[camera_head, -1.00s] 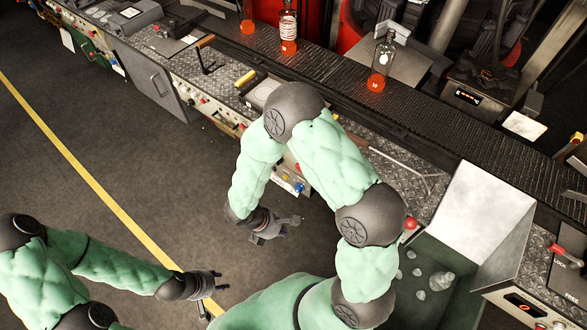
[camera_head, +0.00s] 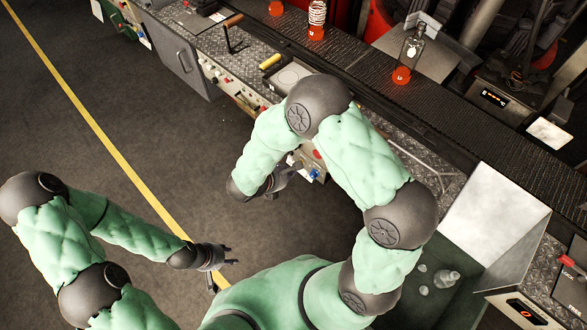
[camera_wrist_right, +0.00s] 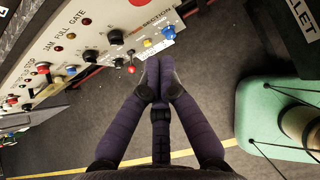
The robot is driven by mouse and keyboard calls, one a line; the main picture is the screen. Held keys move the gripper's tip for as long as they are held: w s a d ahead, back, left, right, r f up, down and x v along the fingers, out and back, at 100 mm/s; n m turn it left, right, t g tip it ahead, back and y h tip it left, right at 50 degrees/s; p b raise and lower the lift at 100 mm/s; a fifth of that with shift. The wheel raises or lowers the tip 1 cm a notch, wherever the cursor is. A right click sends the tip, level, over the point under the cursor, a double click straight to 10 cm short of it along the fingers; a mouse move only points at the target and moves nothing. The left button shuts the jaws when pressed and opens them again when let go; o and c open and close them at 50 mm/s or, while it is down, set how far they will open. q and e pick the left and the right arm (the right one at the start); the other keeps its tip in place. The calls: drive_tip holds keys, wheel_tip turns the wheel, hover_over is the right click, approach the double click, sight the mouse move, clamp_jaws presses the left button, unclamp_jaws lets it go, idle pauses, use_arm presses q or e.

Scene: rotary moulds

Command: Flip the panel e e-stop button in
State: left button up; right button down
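The control panel marked SECTION E (camera_wrist_right: 100,40) fills the upper left of the right wrist view. A large red button (camera_wrist_right: 137,3), likely the e-stop, is cut by the top edge; it also shows as a red spot in the head view (camera_head: 317,154). My right gripper (camera_wrist_right: 159,66) has its fingertips together, with nothing between them, just below the panel's lower edge. In the head view my right gripper (camera_head: 284,178) is beside the panel, partly hidden by its arm. Contact cannot be told. My left gripper (camera_head: 230,257) looks open and empty over the floor.
A blue button (camera_wrist_right: 169,32), a yellow button (camera_wrist_right: 148,43) and a red-knobbed lever (camera_wrist_right: 131,69) sit close to the right fingertips. A conveyor (camera_head: 440,105) with bottles runs behind the panels. The floor at left is clear.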

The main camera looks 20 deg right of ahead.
drive_tip(key=d+r+b+x, duration=0.1)
drive_tip(key=r+b+x, duration=0.1)
drive_tip(key=x, duration=0.9)
drive_tip(key=shift+w+d, duration=0.3)
drive_tip(key=shift+r, duration=0.1)
drive_tip(key=shift+w+d+r+b, duration=0.1)
drive_tip(key=shift+w+d+b, duration=0.15)
drive_tip(key=shift+d, duration=0.2)
drive_tip(key=shift+w+d+r+b, duration=0.15)
drive_tip(key=shift+d+b, duration=0.15)
drive_tip(key=shift+d, duration=0.15)
